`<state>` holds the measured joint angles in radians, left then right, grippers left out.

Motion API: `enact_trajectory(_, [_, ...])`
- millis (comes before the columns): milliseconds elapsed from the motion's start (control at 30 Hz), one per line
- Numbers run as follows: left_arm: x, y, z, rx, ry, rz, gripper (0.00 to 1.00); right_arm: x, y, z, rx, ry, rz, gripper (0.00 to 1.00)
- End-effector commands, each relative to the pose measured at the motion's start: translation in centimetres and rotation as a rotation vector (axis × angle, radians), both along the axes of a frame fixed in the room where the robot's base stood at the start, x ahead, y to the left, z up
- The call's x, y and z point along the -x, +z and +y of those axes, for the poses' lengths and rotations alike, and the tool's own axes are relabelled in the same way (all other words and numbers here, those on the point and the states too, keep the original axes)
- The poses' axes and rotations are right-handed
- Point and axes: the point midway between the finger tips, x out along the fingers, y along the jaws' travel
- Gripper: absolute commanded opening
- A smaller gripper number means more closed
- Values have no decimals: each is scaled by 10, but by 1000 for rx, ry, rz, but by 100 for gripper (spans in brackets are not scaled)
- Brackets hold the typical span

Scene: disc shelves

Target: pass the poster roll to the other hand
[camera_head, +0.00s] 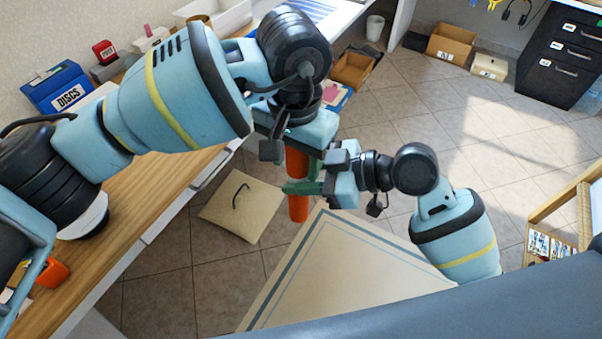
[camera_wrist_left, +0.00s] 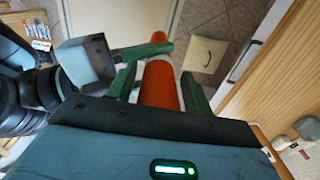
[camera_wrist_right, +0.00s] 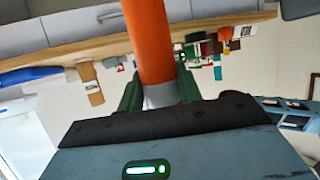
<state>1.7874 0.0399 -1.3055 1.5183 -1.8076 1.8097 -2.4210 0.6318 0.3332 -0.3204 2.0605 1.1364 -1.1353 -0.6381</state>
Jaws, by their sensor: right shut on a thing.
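The poster roll (camera_head: 298,207) is an orange tube, roughly upright in the head view. My right gripper (camera_head: 303,187) is shut on it below my left one; its green fingers also flank the roll in the right wrist view (camera_wrist_right: 158,92). My left gripper (camera_wrist_left: 160,88) has its green fingers on both sides of the roll's upper part in the left wrist view, with a gap showing beside the roll. It looks open around the roll. In the head view the left gripper's body hides the roll's upper end and most of its own fingers.
A wooden desk (camera_head: 150,205) runs along the left, with a blue disc box (camera_head: 60,88) on it. A beige handled case (camera_head: 240,207) and a bordered rug (camera_head: 345,275) lie below the grippers. A black drawer cabinet (camera_head: 560,55) stands far right. The tiled floor between is clear.

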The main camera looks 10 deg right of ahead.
Motion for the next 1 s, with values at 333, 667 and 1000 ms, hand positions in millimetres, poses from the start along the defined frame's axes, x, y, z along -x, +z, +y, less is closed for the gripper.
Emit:
enact_trajectory(333, [1, 2, -1, 2, -3, 1, 60, 0, 0, 0, -1, 0, 0, 12])
enact_trajectory(667, [-1, 49, -1, 3, -1, -5, 60, 0, 0, 0, 0, 1, 2, 12])
enact_trajectory(1000, [-1, 107, 0, -1, 3, -3, 60, 0, 0, 0, 0, 0, 0, 12])
